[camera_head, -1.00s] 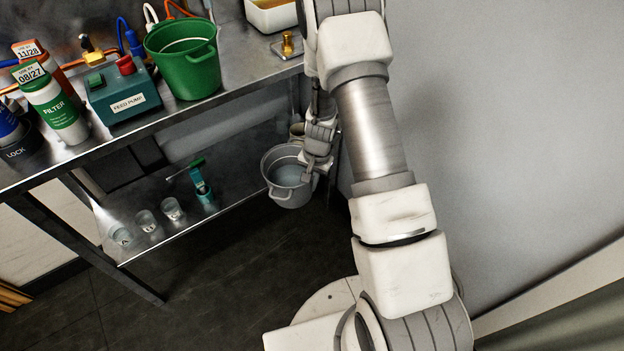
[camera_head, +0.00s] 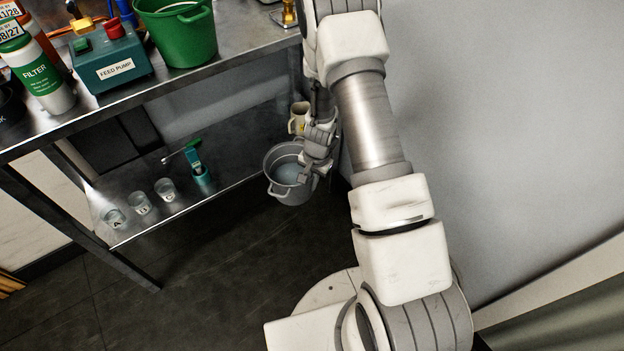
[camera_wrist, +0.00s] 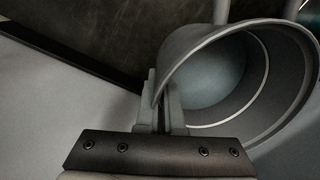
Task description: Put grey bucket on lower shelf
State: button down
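The grey bucket (camera_head: 291,176) hangs upright from my gripper (camera_head: 318,168) in the head view, at the right front end of the lower shelf (camera_head: 232,178). It appears just outside the shelf's front edge; the exact gap cannot be told. In the wrist view my gripper (camera_wrist: 163,112) is shut on the bucket's rim or handle at its left side, and the open mouth of the bucket (camera_wrist: 225,75) faces the camera. The fingertips are partly hidden behind the bucket wall.
The upper bench holds a green bucket (camera_head: 184,35) and a feed pump (camera_head: 112,62). A grey wall is at right.

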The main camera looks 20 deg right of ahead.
aim_at(286, 155)
notch_tip(286, 155, down, 2)
jog(key=shift+b, duration=0.5)
jog(key=shift+w+a+r+p, duration=0.2)
jog(key=shift+w+r+p, duration=0.1)
jog(key=shift+w+p, duration=0.15)
jog(key=shift+w+a, duration=0.35)
jog(key=shift+w, duration=0.7)
jog(key=shift+w+a, duration=0.35)
jog(key=shift+w, duration=0.75)
jog(key=shift+w+a, duration=0.35)
jog(key=shift+w, duration=0.7)
jog(key=shift+w+a+f+b, duration=0.1)
jog(key=shift+w+a+b, duration=0.15)
jog(key=shift+w, duration=0.7)
jog(key=shift+w+a+b, duration=0.2)
jog(key=shift+w+a, duration=0.2)
jog(key=shift+w, duration=0.55)
jog(key=shift+w+a+f+b, duration=0.1)
jog(key=shift+w+a+b, duration=0.15)
jog(key=shift+w, duration=0.7)
jog(key=shift+w+a+f+b, duration=0.35)
jog(key=shift+w+a+b, duration=0.35)
jog(key=shift+w, duration=0.9)
jog(key=shift+w+a+f+b, duration=0.4)
jog(key=shift+w+b, duration=0.65)
jog(key=shift+w, duration=0.6)
jog(key=shift+w+a+f+b, duration=0.45)
jog(key=shift+w+b, duration=0.4)
jog(key=shift+w, duration=0.75)
jog(key=shift+r, duration=0.1)
